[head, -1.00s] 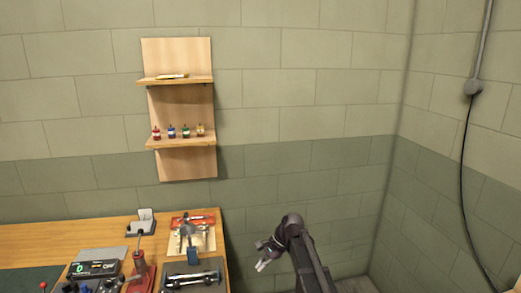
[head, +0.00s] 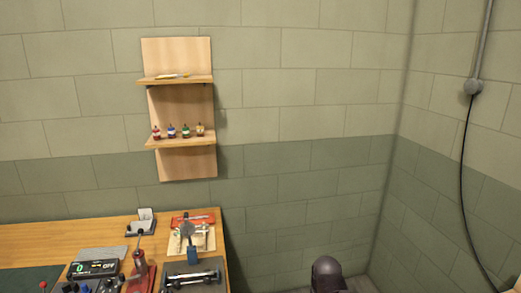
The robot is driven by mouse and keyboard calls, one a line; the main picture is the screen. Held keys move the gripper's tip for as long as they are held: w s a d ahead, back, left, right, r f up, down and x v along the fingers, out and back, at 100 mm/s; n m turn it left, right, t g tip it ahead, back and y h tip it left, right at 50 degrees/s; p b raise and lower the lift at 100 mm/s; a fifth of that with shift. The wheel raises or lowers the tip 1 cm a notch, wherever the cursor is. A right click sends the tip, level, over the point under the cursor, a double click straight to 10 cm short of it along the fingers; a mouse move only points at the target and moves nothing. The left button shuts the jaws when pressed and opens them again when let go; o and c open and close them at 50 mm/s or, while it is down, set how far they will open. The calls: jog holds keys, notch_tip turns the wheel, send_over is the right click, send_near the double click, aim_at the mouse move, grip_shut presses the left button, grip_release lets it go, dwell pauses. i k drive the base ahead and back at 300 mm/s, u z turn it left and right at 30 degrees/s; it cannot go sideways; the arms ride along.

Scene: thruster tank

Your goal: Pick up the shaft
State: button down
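A silver, shaft-like bar (head: 194,276) lies across a dark base at the front right of the wooden bench, near the picture's bottom edge. It is small, and I cannot be sure that it is the shaft. My gripper is out of view. Only a dark rounded link of my arm shows at the bottom, to the right of the bench.
The wooden bench (head: 60,240) holds a digital readout (head: 95,268), a red hand-lever tool (head: 140,272), a grey stand (head: 144,222) and a red tray of tools (head: 192,220). A wall shelf (head: 180,140) holds several small bottles. The floor right of the bench looks clear.

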aim_at(189, 276)
jog(key=z, duration=0.15)
jog(key=k, duration=0.5)
jog(key=u, duration=0.8)
jog(key=i, duration=0.7)
jog(key=u, duration=0.25)
